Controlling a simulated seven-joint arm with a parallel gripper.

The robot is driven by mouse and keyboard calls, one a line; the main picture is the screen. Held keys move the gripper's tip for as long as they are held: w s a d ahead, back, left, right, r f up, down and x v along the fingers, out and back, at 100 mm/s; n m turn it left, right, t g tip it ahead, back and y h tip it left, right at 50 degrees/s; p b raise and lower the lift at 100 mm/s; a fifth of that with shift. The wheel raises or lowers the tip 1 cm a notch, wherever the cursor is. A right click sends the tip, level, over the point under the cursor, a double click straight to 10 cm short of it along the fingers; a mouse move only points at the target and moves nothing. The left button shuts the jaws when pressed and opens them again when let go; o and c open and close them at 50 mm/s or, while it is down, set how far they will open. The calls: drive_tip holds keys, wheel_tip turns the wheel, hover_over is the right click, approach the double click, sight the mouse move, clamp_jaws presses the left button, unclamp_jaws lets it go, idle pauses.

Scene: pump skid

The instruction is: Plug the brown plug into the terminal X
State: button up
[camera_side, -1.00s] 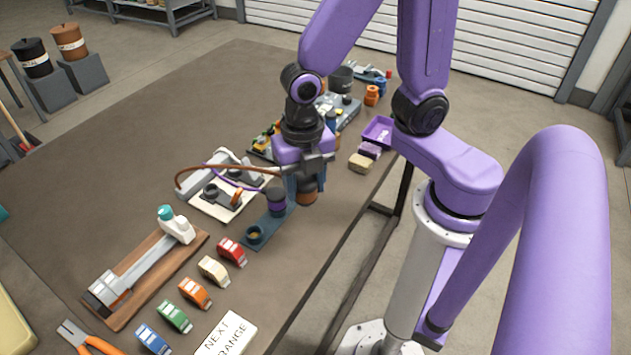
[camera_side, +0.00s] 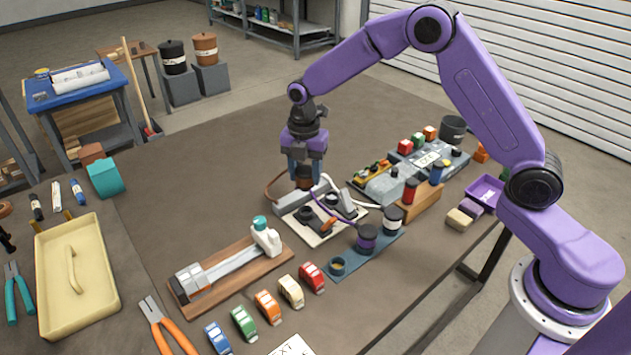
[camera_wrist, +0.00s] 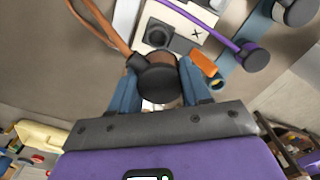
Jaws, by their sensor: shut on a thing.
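My gripper (camera_side: 302,172) is shut on the brown plug (camera_side: 304,184) and holds it above the back left of a white plate (camera_side: 288,217). In the wrist view the plug's dark end (camera_wrist: 157,84) sits between my blue fingers (camera_wrist: 157,92), with its brown cable (camera_wrist: 95,22) running to the upper left. A black socket (camera_wrist: 157,34) stands on the plate beside a printed X (camera_wrist: 197,33), just beyond the plug in that view. The plug appears apart from the socket. An orange lever (camera_wrist: 205,63) is next to it; its lower end is partly hidden.
A blue rack (camera_side: 352,262) in front right holds a purple plug (camera_side: 366,238), a black-and-white plug (camera_side: 392,217) and an empty-looking round holder (camera_side: 337,266). A purple cable (camera_side: 340,208) crosses the plate.

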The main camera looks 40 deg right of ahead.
sight(305, 189)
drive_tip(key=shift+w+d+f, duration=0.15)
drive_tip(key=shift+w+f, duration=0.1)
drive_tip(key=shift+f, duration=2.55)
drive_tip(key=shift+f, duration=1.75)
drive_tip(key=o, duration=1.3)
drive_tip(key=shift+c, duration=0.2)
wheel_tip(305, 189, up, 18)
drive_tip(key=shift+f, duration=0.25)
